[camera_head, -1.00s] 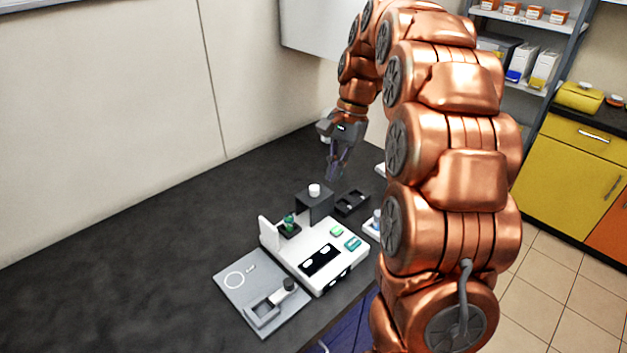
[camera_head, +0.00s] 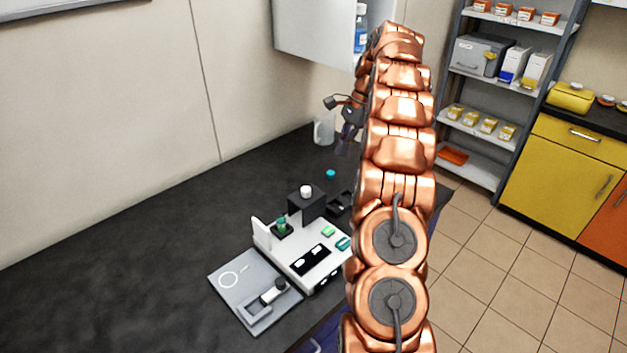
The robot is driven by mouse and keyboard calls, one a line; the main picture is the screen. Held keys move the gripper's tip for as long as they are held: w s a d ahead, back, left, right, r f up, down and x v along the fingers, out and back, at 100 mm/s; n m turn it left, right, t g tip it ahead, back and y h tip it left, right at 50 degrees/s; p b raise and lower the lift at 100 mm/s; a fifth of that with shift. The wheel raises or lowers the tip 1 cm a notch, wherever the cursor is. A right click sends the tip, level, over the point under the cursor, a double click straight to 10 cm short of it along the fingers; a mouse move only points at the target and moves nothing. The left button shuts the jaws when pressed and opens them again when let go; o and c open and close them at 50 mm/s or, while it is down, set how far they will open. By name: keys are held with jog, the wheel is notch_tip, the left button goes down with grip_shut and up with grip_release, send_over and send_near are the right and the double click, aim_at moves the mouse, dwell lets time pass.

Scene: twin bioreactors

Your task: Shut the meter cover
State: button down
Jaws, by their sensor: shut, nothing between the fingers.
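The white meter (camera_head: 292,259) sits on the dark bench. Its cover (camera_head: 261,234) is a white flap standing upright at the left edge of the meter, so the meter is open. A small green-capped vial (camera_head: 281,224) stands in the dark well beside the flap. My gripper (camera_head: 343,148) is up and behind the meter, well apart from the cover, pointing down with nothing seen in it. My arm partly hides the gripper and the meter's right side.
A grey plate (camera_head: 228,294) with a dark fixture lies in front of the meter. A black block with a white knob (camera_head: 306,192) stands behind it. A teal cap (camera_head: 330,174) and a white jug (camera_head: 324,127) are farther back. The left bench is clear.

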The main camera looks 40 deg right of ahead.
aim_at(314, 193)
jog(key=shift+w+a+f, duration=0.15)
jog(key=shift+a+f, duration=1.15)
jog(key=shift+f, duration=0.25)
jog(key=shift+w+a+f, duration=0.2)
jog(key=shift+a+f, duration=1.05)
jog(key=shift+f, duration=0.3)
jog(key=shift+w+a+f, duration=0.15)
jog(key=shift+a+f, duration=1.15)
jog(key=shift+f, duration=0.25)
